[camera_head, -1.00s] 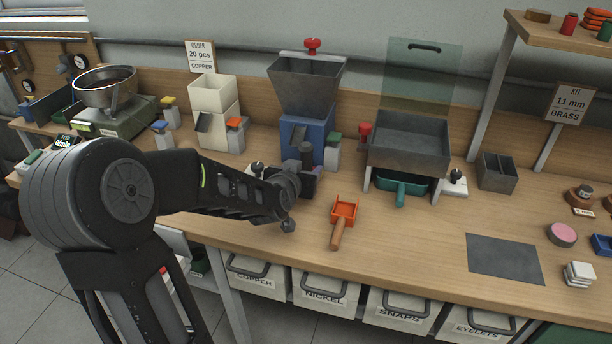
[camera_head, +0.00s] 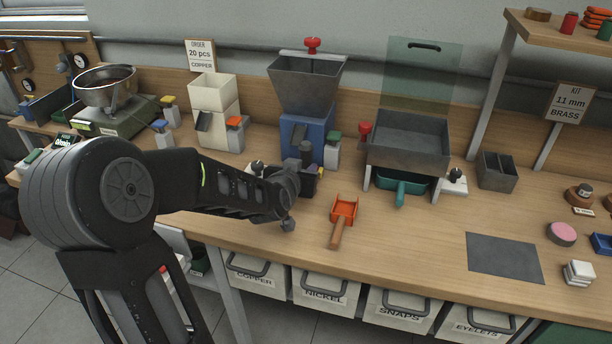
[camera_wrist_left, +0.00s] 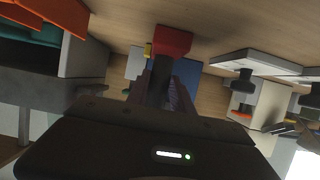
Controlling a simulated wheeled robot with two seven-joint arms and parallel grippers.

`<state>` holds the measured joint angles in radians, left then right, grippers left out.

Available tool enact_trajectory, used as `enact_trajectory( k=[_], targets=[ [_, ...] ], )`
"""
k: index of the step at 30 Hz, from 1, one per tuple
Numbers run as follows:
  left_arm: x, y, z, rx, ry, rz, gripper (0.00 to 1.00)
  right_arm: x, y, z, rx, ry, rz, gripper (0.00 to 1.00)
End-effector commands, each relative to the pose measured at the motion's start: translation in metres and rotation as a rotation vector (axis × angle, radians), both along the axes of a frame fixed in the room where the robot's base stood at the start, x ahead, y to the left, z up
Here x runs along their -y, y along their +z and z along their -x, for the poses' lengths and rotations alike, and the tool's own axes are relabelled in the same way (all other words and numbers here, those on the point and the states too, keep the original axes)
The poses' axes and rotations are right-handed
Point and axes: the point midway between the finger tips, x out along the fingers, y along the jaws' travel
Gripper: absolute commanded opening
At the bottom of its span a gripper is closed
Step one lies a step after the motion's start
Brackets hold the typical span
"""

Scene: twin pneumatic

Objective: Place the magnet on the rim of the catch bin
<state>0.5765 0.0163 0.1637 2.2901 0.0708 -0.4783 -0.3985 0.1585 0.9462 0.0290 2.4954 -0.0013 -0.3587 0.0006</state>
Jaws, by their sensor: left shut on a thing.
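My left gripper (camera_head: 307,172) is low over the bench, just in front of the blue-based hopper machine (camera_head: 297,130). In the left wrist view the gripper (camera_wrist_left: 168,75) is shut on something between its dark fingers. A red block (camera_wrist_left: 172,40) shows at the fingertips and may be the magnet, though I cannot tell for certain. In the head view the held thing is mostly hidden by the wrist. A teal tray with a handle (camera_head: 402,188), perhaps the catch bin, sits under the grey sieve box (camera_head: 408,145), to the right of my gripper. My right gripper is not in view.
An orange scoop with a wooden handle (camera_head: 342,217) lies right of my gripper, towards the front edge. A cream hopper machine (camera_head: 215,125) stands to the left. A two-part grey box (camera_head: 497,171) and a dark mat (camera_head: 503,258) are on the right. Bare bench lies between scoop and mat.

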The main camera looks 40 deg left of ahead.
Motion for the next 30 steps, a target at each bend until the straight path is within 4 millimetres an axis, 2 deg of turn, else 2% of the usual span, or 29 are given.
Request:
enact_trajectory(
  k=[1, 6, 30],
  targets=[
    [0.0, 0.0, 0.0, 0.0, 0.0, 0.0, 0.13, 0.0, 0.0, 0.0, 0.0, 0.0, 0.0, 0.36],
    [0.0, 0.0, 0.0, 0.0, 0.0, 0.0, 0.0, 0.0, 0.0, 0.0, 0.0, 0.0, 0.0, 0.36],
    [0.0, 0.0, 0.0, 0.0, 0.0, 0.0, 0.0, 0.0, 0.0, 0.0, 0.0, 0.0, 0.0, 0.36]
  ],
)
